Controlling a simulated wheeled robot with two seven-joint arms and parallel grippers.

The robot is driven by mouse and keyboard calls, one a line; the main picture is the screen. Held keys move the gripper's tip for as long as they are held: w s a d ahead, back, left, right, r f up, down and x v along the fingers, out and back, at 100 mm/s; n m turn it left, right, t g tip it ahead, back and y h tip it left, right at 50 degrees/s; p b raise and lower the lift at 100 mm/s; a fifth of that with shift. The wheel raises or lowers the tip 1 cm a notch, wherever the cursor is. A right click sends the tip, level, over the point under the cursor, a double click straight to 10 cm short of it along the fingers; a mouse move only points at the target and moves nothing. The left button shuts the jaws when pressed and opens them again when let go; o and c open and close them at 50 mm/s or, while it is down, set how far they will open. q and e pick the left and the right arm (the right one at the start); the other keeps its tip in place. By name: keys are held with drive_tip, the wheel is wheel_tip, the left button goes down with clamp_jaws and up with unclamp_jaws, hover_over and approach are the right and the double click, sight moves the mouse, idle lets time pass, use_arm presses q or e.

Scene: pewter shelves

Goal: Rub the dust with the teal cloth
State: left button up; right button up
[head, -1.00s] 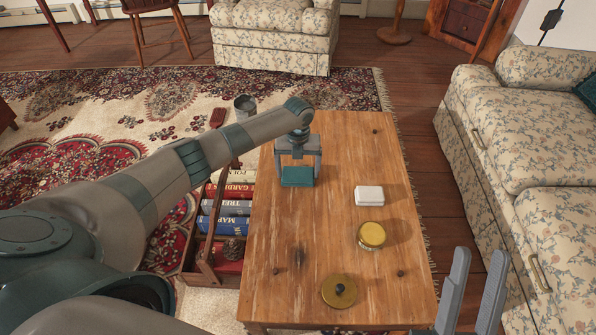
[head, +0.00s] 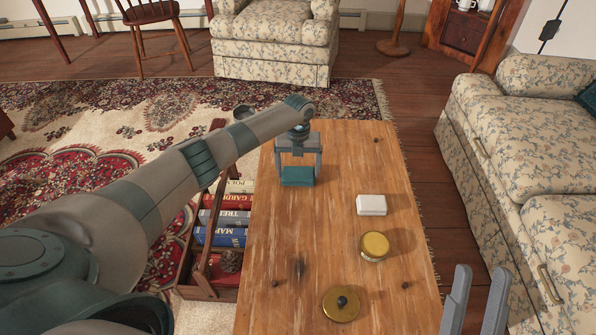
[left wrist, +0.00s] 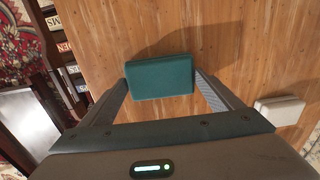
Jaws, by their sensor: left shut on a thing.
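The teal cloth (head: 297,176) is a folded pad. My left gripper (head: 298,168) is shut on it, one finger at each side, over the far left part of the wooden table (head: 335,235). In the left wrist view the cloth (left wrist: 160,76) sits between the fingertips, its shadow on the wood beyond it. I cannot tell whether it touches the table. No patch is clearly dust; a dark smudge (head: 299,268) on the near left of the tabletop may be dust or a wood mark. My right gripper (head: 477,285) is open and empty near the table's near right corner.
A white box (head: 371,204), a yellow-lidded jar (head: 374,246) and a brass lid with a dark knob (head: 341,304) stand on the table's right and near parts. A wooden crate of books (head: 222,218) adjoins the left edge. A floral sofa (head: 530,180) is at right.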

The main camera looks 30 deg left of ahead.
use_arm(q)
drive_tip(key=shift+w+a+f+b, duration=0.2)
drive_tip(key=shift+w+b, duration=0.2)
drive_tip(key=shift+b, duration=0.25)
drive_tip(key=shift+w+a+f+b, duration=0.15)
drive_tip(key=shift+w+b, duration=0.2)
drive_tip(key=shift+b, duration=0.25)
drive_tip(key=shift+w+a+r+b, duration=0.1)
drive_tip(key=shift+w+a+b, duration=0.25)
drive_tip(key=shift+w+b, duration=0.65)
drive_tip(key=shift+s+a+r, duration=0.1)
wheel_tip(320, 180, up, 6)
drive_tip(key=p, duration=0.5)
drive_tip(key=shift+r, duration=0.1)
wheel_tip(320, 180, up, 3)
drive_tip(key=p, duration=0.3)
